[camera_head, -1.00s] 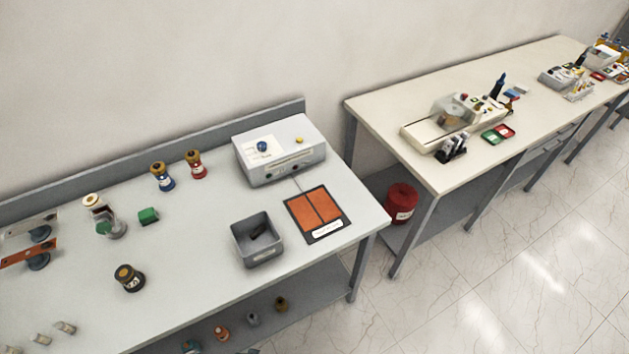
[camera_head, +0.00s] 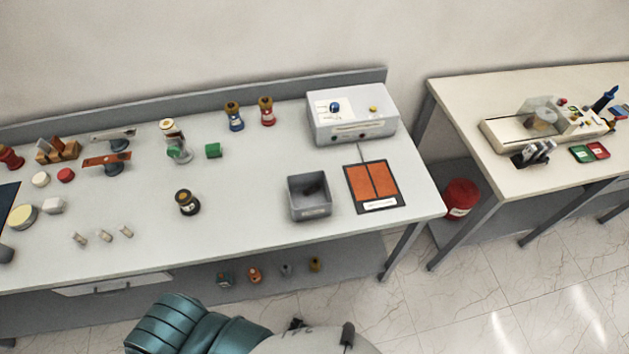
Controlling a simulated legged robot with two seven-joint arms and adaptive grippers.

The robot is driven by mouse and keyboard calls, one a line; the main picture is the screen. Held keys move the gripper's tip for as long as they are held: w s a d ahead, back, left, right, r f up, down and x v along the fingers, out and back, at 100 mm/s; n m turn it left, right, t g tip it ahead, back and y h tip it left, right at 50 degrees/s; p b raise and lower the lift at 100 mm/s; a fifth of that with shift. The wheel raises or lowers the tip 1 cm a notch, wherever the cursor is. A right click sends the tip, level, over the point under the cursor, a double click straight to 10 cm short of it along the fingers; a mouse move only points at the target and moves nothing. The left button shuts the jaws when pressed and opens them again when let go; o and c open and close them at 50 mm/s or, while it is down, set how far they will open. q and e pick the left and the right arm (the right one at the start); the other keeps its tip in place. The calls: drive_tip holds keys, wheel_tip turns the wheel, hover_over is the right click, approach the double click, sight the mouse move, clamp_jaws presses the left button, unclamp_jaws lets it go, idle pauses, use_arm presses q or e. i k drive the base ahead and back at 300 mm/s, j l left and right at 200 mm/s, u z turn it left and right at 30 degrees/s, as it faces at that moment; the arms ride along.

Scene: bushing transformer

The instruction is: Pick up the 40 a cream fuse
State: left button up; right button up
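Three small cream cylinders that look like fuses lie in a row near the front left of the grey table: a left one (camera_head: 80,239), a middle one (camera_head: 104,235) and a right one (camera_head: 126,231). Their markings are too small to read, so I cannot tell which is the 40 A one. They lie apart from each other, with nothing touching them. Neither of my grippers shows. Teal and pale parts, apparently of my own arm, show at the bottom edge.
Right of the fuses stands a dark round part (camera_head: 187,202). A grey bin (camera_head: 309,208), an orange-panelled mat (camera_head: 403,199) and a grey box (camera_head: 352,128) are farther right. Table around the fuses is clear.

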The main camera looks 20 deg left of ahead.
sight(101, 233)
drive_tip(key=j+u, duration=0.15)
drive_tip(key=u, duration=1.8)
